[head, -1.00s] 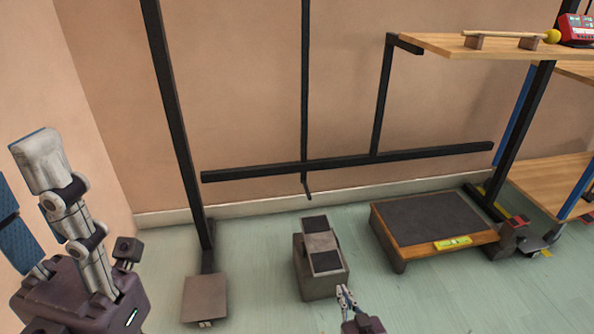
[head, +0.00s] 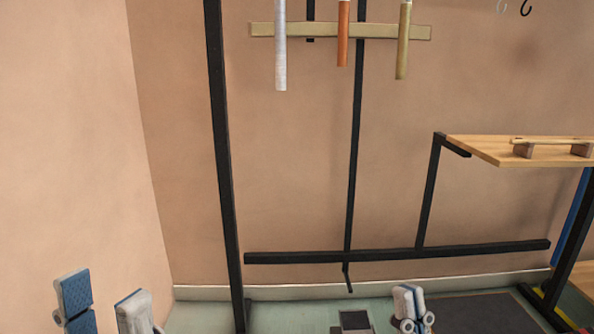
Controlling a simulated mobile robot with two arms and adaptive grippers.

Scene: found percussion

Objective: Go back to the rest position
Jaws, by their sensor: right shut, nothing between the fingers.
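My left gripper (head: 104,300) is at the lower left corner, in front of the pink wall. Its two fingers stand apart with a blue pad showing, and nothing is between them. My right gripper (head: 411,302) is at the bottom, right of centre, pointing up. Its fingers are together and empty. It overlaps the left edge of the dark-topped platform (head: 475,312) in the picture. Both grippers are cut off by the lower frame edge, and the arms behind them are hidden.
A black frame (head: 222,170) stands by the wall. Silver (head: 280,45), copper (head: 343,35) and brass (head: 403,40) tubes hang before a wooden bar (head: 320,31). A wooden shelf (head: 490,150) with a mallet (head: 550,140) is at right. A block with dark pads (head: 355,320) stands on the floor.

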